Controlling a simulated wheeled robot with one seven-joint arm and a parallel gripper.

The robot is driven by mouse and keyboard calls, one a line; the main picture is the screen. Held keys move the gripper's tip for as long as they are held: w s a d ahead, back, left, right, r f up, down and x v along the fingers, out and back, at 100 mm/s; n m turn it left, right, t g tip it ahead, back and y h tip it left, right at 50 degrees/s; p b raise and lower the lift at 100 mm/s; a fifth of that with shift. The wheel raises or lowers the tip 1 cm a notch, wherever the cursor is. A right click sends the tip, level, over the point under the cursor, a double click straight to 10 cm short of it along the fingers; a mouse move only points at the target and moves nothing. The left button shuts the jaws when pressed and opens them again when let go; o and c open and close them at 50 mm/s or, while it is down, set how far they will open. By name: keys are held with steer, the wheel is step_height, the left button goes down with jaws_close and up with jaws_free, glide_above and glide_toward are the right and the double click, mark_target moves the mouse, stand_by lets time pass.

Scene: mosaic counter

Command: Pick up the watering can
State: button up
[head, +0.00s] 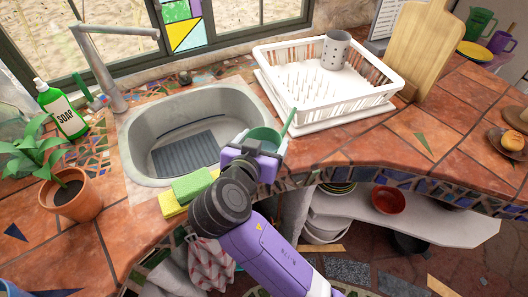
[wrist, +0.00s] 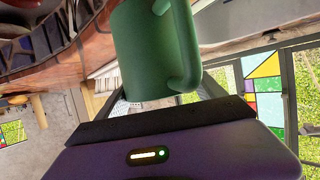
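The green watering can (head: 265,137) is by the right front corner of the sink, with its long thin spout pointing up and right. My gripper (head: 253,154) is right at the can, on its near side, and overlaps its lower part. In the wrist view, the can's green body (wrist: 150,45) and its curved handle fill the upper middle, just beyond the dark edge of my gripper (wrist: 160,118). Whether the can touches the counter is also hidden.
The sink (head: 185,140) is left of the can; a white dish rack (head: 325,85) with a grey cup (head: 335,50) is behind right. A sponge (head: 192,185), soap bottle (head: 62,110) and potted plant (head: 72,197) are left. Tiled counter (head: 430,125) is open at right.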

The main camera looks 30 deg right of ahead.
steer(key=c, duration=1.3)
steer(key=shift+r, duration=0.1)
